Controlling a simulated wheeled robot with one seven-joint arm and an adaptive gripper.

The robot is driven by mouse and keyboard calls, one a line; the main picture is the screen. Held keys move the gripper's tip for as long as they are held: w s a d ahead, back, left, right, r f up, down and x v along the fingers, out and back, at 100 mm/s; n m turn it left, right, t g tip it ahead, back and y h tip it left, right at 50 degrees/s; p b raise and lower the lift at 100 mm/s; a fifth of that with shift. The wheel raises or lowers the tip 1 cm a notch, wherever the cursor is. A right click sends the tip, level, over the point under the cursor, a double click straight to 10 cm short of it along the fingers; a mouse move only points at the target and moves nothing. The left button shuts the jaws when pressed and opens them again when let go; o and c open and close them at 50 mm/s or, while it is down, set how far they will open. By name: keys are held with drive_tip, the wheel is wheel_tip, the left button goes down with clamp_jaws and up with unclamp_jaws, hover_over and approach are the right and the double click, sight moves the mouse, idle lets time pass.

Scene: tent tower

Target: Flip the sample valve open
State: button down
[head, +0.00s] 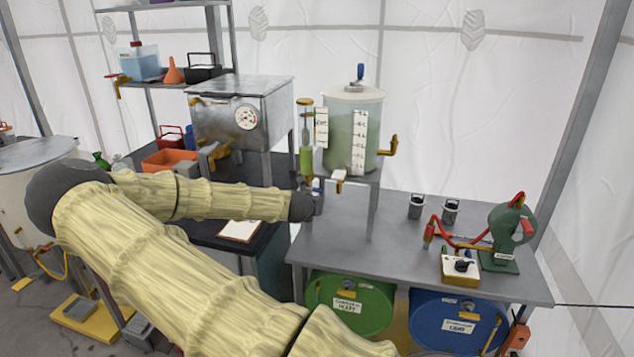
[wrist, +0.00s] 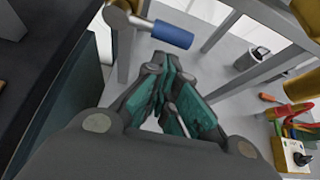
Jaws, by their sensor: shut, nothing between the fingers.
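The sample valve shows in the wrist view as a grey metal body (wrist: 118,17) with a blue-sleeved lever (wrist: 173,33) pointing right and slightly down in the picture. In the head view my gripper is mostly hidden behind the wrist end.
The tank stands on a grey metal stand whose legs (head: 373,212) are close to my gripper. A yellow tap (head: 388,146) sticks out on the tank's right. Two dark canisters (head: 416,207) and a green hand pump (head: 509,238) stand on the grey bench (head: 400,265). The bench's middle is clear.

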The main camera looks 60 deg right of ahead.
drive_tip(key=s+a+r+b, duration=0.2)
drive_tip(key=a, duration=0.6)
drive_tip(key=shift+s+a, duration=0.35)
drive_tip(key=shift+r, duration=0.1)
idle(0.4)
drive_tip(key=s+a+f+m+g+y, duration=0.15)
drive_tip(key=s+a+f+m, duration=0.25)
drive_tip(key=a+f, duration=0.45)
drive_tip(key=s+a+f+m+y, duration=0.3)
drive_tip(key=s+a+f, duration=0.15)
drive_tip(key=f, duration=0.65)
drive_tip(key=s+a+f+m+g+y, duration=0.15)
drive_tip(key=s+a+f+m, duration=0.25)
drive_tip(key=a+f, duration=0.45)
drive_tip(key=s+a+f+m+y, duration=0.2)
drive_tip(key=s+a+f+m, duration=0.1)
drive_tip(key=a, duration=0.5)
drive_tip(key=s+a+f+m+y, duration=0.2)
drive_tip(key=s+a+f+m, duration=0.1)
drive_tip(key=a, duration=0.6)
drive_tip(key=s+a+f+m+y, duration=0.1)
drive_tip(key=s+a+f+m, duration=0.2)
drive_tip(key=a, duration=0.6)
drive_tip(key=shift+a+f+m+y, duration=0.2)
drive_tip(key=shift+f+m+y, duration=0.2)
drive_tip(key=shift+m, duration=0.8)
